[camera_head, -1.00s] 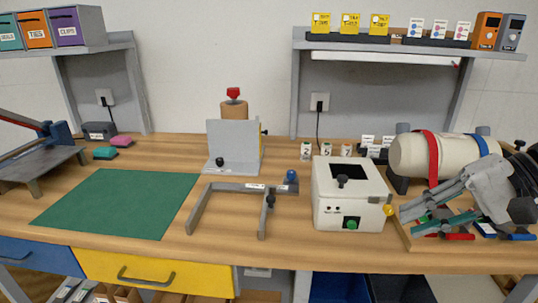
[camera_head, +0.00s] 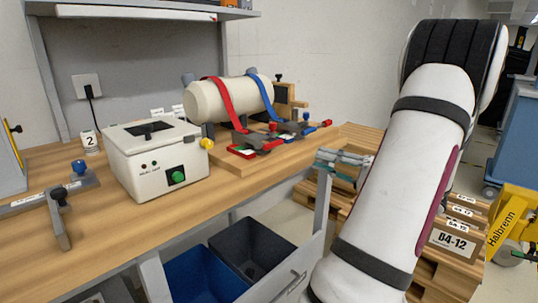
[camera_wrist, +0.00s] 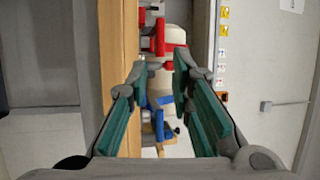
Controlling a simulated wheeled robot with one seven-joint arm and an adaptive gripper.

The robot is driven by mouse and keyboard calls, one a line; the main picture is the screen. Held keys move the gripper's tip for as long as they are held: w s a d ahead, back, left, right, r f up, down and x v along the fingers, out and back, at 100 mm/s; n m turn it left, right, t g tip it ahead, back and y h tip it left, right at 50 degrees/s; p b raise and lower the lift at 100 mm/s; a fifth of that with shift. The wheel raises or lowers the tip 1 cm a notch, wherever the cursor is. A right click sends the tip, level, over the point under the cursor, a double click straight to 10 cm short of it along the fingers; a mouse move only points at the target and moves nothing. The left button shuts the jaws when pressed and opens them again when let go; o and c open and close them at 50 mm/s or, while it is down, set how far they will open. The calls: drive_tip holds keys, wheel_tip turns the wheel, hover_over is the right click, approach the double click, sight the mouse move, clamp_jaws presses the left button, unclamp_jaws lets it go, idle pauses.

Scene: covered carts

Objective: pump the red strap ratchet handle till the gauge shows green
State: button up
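The red strap (camera_head: 220,98) wraps the left part of a cream cylinder (camera_head: 206,102). Its red ratchet (camera_head: 257,143) lies on a wooden board in front, with a small green-and-white patch beside it, too small to read as a gauge. The red strap also shows in the wrist view (camera_wrist: 174,36), beyond the fingertips. My gripper (camera_head: 345,157) is out past the right front edge of the bench, apart from the ratchets. In the wrist view my gripper (camera_wrist: 160,68) has its teal fingers spread with nothing held between them.
A blue strap (camera_head: 262,93) and its blue ratchet (camera_head: 291,128) sit right of the red ones, nearer my gripper. A white box with a green button (camera_head: 150,165) stands left of the board. A drawer with bins (camera_head: 250,245) is below. Pallets and cartons (camera_head: 460,235) stand right.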

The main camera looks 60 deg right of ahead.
sight(277, 145)
drive_tip(key=b+x, duration=0.2)
drive_tip(key=x, duration=1.1)
drive_tip(key=shift+w+a, duration=0.1)
drive_tip(key=shift+w, duration=0.15)
clamp_jaws()
